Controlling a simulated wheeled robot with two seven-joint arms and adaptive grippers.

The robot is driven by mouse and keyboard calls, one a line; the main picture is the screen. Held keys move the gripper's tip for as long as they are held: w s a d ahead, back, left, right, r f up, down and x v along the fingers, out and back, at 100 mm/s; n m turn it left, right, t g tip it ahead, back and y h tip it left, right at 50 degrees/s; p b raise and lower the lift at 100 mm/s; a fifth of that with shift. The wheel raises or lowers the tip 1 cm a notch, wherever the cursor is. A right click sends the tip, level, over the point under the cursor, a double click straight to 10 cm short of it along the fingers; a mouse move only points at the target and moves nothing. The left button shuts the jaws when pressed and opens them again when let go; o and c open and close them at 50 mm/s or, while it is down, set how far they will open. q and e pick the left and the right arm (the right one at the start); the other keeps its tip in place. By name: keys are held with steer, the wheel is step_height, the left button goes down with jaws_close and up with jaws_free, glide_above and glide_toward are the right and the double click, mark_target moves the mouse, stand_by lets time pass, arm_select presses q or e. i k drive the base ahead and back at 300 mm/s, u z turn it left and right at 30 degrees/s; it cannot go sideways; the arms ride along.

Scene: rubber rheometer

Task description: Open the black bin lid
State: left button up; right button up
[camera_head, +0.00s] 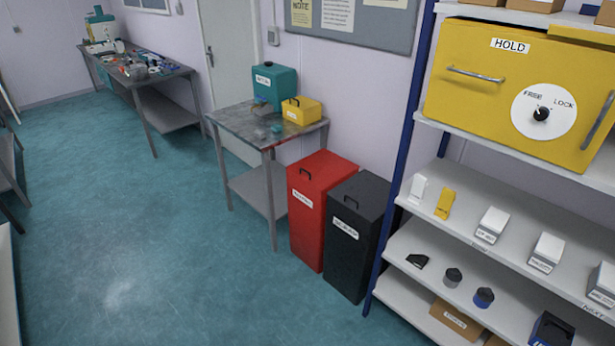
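The black bin (347,253) stands on the floor between the red bin and the shelf rack. It is a tall box with a white label on its front. Its lid (359,193) is shut, with a small dark handle (351,202) on top near the front edge. Neither of my grippers shows in the head view.
A red bin (309,227) with a shut lid stands left of the black bin. A shelf rack with a blue post (401,155) stands close on its right. A metal table (240,127) stands behind the red bin. The floor (180,250) in front is clear.

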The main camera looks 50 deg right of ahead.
mark_target(366, 193)
steer(key=z, duration=0.15)
steer(key=i, duration=1.75)
steer(key=z, duration=1.1)
steer(key=i, duration=0.95)
steer(key=z, duration=1.05)
